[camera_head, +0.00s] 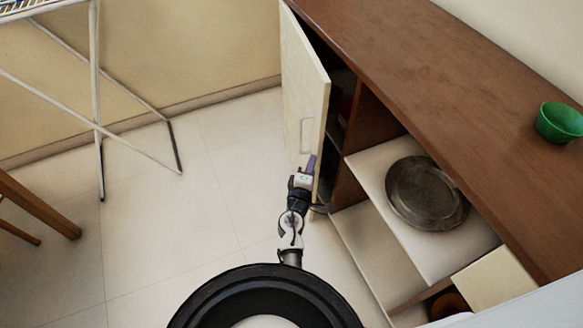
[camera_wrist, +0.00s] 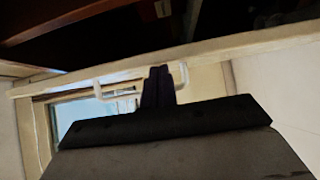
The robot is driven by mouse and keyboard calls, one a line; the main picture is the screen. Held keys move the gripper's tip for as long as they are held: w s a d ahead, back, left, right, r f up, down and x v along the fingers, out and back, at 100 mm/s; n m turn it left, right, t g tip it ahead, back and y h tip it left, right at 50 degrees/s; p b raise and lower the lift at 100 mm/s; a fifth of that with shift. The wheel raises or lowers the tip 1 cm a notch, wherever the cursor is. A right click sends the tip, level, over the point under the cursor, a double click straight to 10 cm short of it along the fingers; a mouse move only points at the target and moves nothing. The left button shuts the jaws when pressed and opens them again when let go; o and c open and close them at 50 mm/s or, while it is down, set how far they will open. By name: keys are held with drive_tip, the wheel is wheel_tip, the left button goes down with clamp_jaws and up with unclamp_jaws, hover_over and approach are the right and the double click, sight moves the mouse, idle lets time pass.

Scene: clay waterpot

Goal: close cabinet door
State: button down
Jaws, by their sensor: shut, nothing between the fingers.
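The cream cabinet door (camera_head: 304,82) stands open at the far end of the brown cabinet, swung out over the floor. A pale handle (camera_head: 307,134) is on its outer face. My gripper (camera_head: 311,162) is shut and empty, at the lower part of the door just below the handle. In the wrist view the shut fingers (camera_wrist: 159,82) show between the two ends of the handle, close to the door's edge (camera_wrist: 215,50). I cannot tell whether they touch the door or handle. Behind the door the cabinet inside (camera_head: 340,110) is dark.
A metal pan (camera_head: 428,193) sits on an open shelf right of my arm. A green bowl (camera_head: 560,122) stands on the cabinet top (camera_head: 450,80). A white rack (camera_head: 96,90) and a wooden leg (camera_head: 40,208) are at left. The tiled floor (camera_head: 190,210) between is clear.

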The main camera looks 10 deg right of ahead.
drive_tip(key=d, duration=0.4)
drive_tip(key=shift+d, duration=0.3)
idle(0.3)
